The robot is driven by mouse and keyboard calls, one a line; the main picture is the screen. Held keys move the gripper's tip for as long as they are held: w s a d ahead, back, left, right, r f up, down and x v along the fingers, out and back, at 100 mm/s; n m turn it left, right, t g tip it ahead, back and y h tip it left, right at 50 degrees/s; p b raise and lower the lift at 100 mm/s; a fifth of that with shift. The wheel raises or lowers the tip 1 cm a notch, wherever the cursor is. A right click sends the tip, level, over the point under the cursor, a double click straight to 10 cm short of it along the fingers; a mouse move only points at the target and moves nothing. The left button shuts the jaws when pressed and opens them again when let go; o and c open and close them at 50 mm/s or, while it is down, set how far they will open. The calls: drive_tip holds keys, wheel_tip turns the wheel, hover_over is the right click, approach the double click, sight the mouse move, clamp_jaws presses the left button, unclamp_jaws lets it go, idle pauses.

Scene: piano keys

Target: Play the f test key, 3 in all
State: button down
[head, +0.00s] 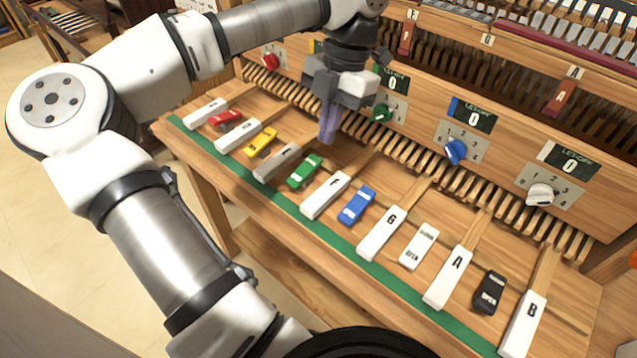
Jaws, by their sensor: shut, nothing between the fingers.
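The F test key (325,195) is a white key marked F in the middle of the row of lettered keys, between the green and blue levers. My gripper (328,137) is shut and empty, with its purple fingers pointing down. In the picture it is above and slightly behind the F key, near the wooden slats. It looks apart from the key, but its height over the board is hard to judge.
The E key (277,162) and G key (380,233) flank the F key. A green lever (305,171) and a blue lever (357,206) stand close beside it. Behind is a panel with a green knob (381,111), a blue knob (456,151) and displays reading 0.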

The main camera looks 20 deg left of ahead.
sight(315, 202)
drive_tip(key=p+x, duration=0.1)
drive_tip(key=x, duration=0.3)
drive_tip(key=p+x, duration=0.1)
drive_tip(key=x, duration=0.3)
drive_tip(key=p+x, duration=0.1)
drive_tip(key=x, duration=0.4)
drive_tip(key=shift+w+d+f+p, duration=0.1)
drive_tip(key=shift+w+d+p, duration=0.15)
drive_tip(key=shift+w+p, duration=0.15)
drive_tip(key=shift+w+f, duration=0.1)
drive_tip(key=shift+f, duration=0.45)
drive_tip(key=shift+a+f+t+b, duration=0.1)
drive_tip(key=shift+f+t+b, duration=0.45)
drive_tip(key=shift+b, duration=0.7)
drive_tip(key=shift+r+p, duration=0.1)
drive_tip(key=shift+p, duration=0.2)
drive_tip(key=shift+r, duration=0.8)
